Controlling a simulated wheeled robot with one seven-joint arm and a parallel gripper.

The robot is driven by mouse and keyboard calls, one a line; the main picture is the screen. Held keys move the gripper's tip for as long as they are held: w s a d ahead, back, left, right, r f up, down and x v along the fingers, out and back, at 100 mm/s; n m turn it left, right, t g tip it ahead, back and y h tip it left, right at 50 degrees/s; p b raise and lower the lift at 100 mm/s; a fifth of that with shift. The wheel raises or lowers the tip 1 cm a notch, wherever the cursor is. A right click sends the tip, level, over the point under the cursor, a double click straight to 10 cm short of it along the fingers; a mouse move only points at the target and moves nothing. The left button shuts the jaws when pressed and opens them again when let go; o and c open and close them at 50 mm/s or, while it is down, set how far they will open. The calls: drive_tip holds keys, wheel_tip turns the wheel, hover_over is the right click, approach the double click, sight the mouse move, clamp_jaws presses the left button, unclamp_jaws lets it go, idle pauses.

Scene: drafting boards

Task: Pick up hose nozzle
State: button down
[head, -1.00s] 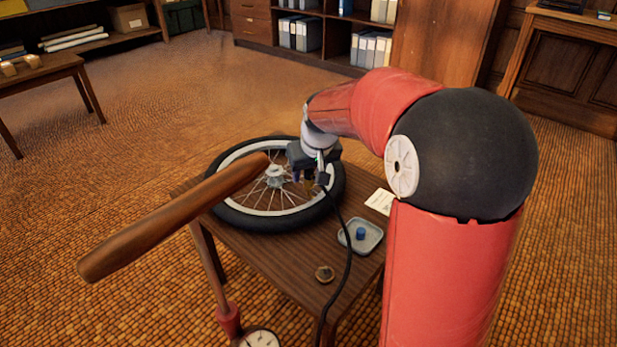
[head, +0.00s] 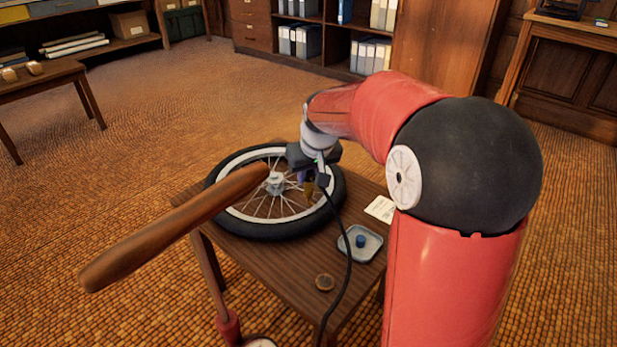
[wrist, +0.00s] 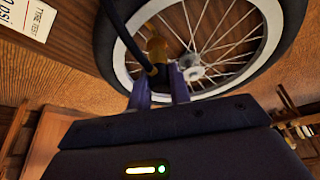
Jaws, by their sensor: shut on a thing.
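The hose nozzle is a small brass piece (wrist: 157,48) on the end of a black hose (wrist: 127,38). In the head view the brass (head: 309,188) shows just below my gripper (head: 304,177), in front of the right part of the wheel. My gripper (wrist: 161,88) is shut on the nozzle at its dark hose end, with the brass past the fingertips. The hose (head: 347,245) runs down over the table's front. I cannot tell whether the brass touches the wheel.
A spoked wheel (head: 280,228) with a black tyre lies on the small wooden table (head: 262,268). A long wooden handle (head: 150,238) crosses the foreground.

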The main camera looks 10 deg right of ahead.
sight(309, 173)
wheel_tip(309, 173, up, 18)
drive_tip(key=p, duration=0.3)
drive_tip(key=shift+r, duration=0.2)
drive_tip(key=shift+r+p, duration=0.1)
drive_tip(key=shift+p, duration=0.25)
drive_tip(key=shift+r+p, duration=0.85)
drive_tip(key=shift+r, duration=0.05)
drive_tip(key=shift+s+f, duration=0.1)
drive_tip(key=s+a+b, duration=0.1)
drive_tip(key=s+b, duration=0.5)
drive_tip(key=s, duration=1.5)
drive_tip(key=shift+a+b, duration=0.35)
drive_tip(key=shift+a, duration=0.05)
drive_tip(key=shift+s, duration=0.1)
